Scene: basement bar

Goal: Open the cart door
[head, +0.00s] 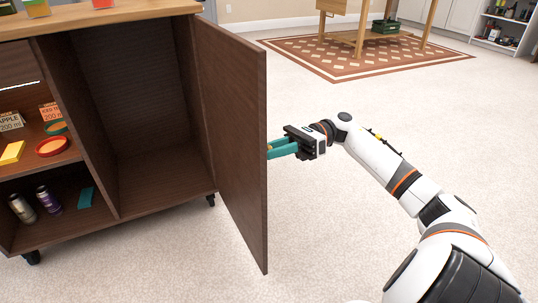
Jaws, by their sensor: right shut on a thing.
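The cart (110,225) is a dark brown wooden unit on casters at the left. Its door (233,150) is swung wide open toward me, hinged at the right side of an empty compartment (140,110). My right gripper (270,150) reaches in from the right at the door's outer edge. Its teal fingers are closed, and their tips are partly hidden at the door edge. What they grip, such as a handle, is hidden. My left gripper is not in view.
Open shelves left of the compartment hold an orange-and-red round item (52,146), small cartons, and two cans (48,200). Pale carpet (330,230) is clear around the door and arm. A wooden table (365,35) stands on a patterned rug (345,62) at the back.

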